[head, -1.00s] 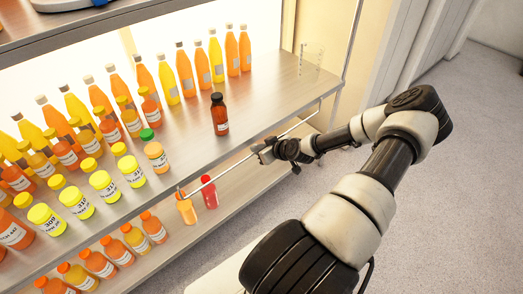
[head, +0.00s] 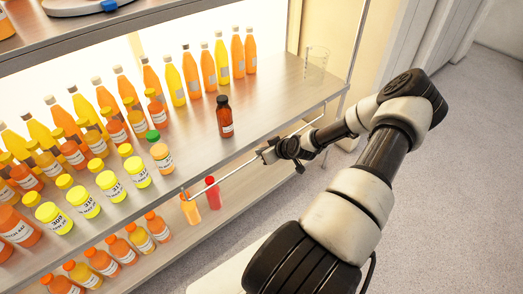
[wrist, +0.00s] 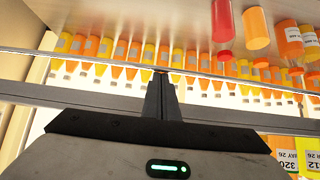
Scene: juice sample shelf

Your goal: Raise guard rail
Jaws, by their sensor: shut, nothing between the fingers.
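The guard rail (head: 228,178) is a thin metal bar along the front edge of the middle shelf. It hangs low, about level with or just below the shelf edge, with bent ends. My gripper (head: 262,154) is at the rail's middle to right part, in front of the shelf edge. In the wrist view the rail (wrist: 240,75) crosses the picture just past the shut fingertips (wrist: 161,80). The fingers are empty, and the tips look close to the rail or touching it; I cannot tell which.
The middle shelf (head: 275,98) holds several juice bottles and jars. A dark brown bottle (head: 225,118) stands near the front edge, with a clear beaker (head: 317,62) at the right end. Red (head: 213,194) and orange bottles stand on the lower shelf. Floor at right is clear.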

